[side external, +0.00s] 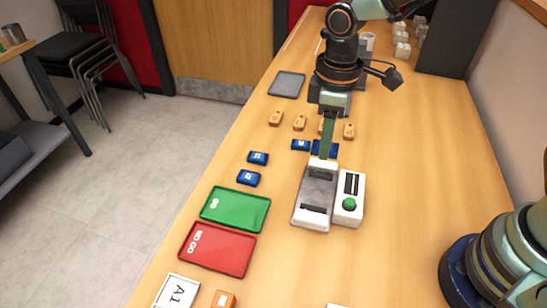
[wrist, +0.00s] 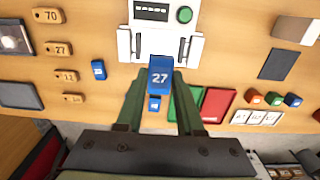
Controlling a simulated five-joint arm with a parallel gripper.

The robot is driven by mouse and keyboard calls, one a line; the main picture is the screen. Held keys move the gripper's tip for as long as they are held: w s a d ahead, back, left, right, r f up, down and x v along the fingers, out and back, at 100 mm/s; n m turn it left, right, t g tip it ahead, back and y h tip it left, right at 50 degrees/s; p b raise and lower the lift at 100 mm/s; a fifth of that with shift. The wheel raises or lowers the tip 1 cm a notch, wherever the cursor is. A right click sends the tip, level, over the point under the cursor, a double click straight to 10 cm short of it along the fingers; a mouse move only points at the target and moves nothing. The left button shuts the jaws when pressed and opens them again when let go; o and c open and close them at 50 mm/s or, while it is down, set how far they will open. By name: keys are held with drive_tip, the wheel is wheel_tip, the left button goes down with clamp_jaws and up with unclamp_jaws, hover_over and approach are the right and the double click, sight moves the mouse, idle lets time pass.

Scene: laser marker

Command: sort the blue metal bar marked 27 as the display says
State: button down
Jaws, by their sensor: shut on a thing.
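My gripper (side external: 327,136) is shut on the blue metal bar marked 27 (wrist: 160,75), whose white number faces the camera in the wrist view. In the side view the held bar (side external: 318,148) shows beneath the fingers, just behind the grey and white laser marker (side external: 315,195). The marker's control box (side external: 349,198) has a green button and a dark display too small to read. The green tray (side external: 235,208), lettered GO, and the red tray (side external: 217,250), lettered NO GO, lie left of the marker, both empty.
Other blue bars lie on the table left of the marker (side external: 258,158). Several wooden tags (side external: 299,123) lie behind them, and a grey tray (side external: 287,84) lies farther back. A card marked A1 (side external: 177,292) and an orange block (side external: 223,299) sit at the front edge.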

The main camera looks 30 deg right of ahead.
wheel_tip(320, 180, up, 7)
drive_tip(key=shift+f, duration=0.1)
drive_tip(key=shift+w+a+f, duration=0.1)
drive_tip(key=shift+w+a, duration=0.1)
drive_tip(key=shift+a, duration=0.2)
drive_tip(key=w+a+f, duration=0.2)
drive_tip(key=a+f, duration=0.4)
drive_tip(key=a, duration=0.1)
hover_over(251, 213)
wheel_tip(251, 213, down, 8)
drive_tip(key=shift+r, duration=0.1)
drive_tip(key=shift+f, duration=2.6)
drive_tip(key=shift+f, duration=0.4)
drive_tip(key=shift+c, duration=2.3)
unclamp_jaws()
